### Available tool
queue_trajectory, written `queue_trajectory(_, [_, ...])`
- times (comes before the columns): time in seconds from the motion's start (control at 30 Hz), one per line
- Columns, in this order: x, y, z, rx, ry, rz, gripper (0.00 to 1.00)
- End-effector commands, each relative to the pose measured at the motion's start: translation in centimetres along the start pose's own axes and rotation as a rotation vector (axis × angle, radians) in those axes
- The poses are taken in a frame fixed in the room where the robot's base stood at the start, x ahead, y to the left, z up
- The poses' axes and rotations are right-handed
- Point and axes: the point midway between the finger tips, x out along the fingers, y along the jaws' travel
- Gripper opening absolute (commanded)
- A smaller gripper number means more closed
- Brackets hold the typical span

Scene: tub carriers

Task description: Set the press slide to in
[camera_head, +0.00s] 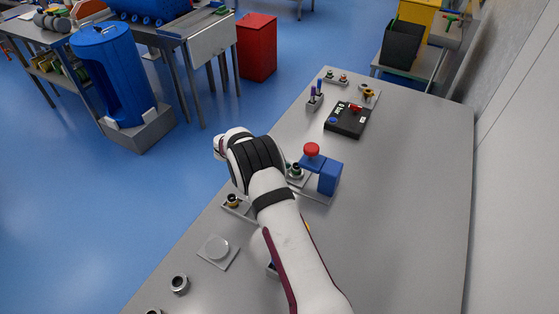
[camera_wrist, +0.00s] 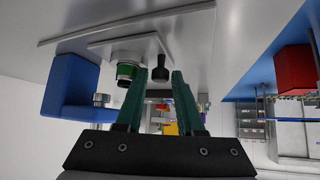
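The press stands near the middle of the bench in the head view, with a blue block (camera_head: 330,178) and a red round knob (camera_head: 312,149). A green-ringed part (camera_head: 296,170) is beside the block, partly behind my arm. In the wrist view the blue block (camera_wrist: 72,92) is at left and the green-ringed part (camera_wrist: 127,71) sits on a pale plate (camera_wrist: 103,47), apparently the slide. A black knob (camera_wrist: 161,72) projects from this plate. My gripper (camera_wrist: 160,78) is open, its teal fingertips close to the knob; contact cannot be told. The head view hides the fingers.
A black box (camera_head: 348,119) with coloured parts lies farther back on the bench (camera_head: 415,180). A square plate with a round disc (camera_head: 217,248) and a small ring (camera_head: 179,283) lie nearer. The bench's right side is clear. A blue tub (camera_head: 105,75) stands across the floor.

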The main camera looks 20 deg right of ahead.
Motion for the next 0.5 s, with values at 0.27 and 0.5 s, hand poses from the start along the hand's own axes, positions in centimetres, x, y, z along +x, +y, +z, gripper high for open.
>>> queue_trajectory(0.27, [0.02,-0.01,0.0,0.0,0.0,0.0,0.26])
queue_trajectory(0.5, [-0.01,-0.02,0.01,0.0,0.0,0.0,0.0])
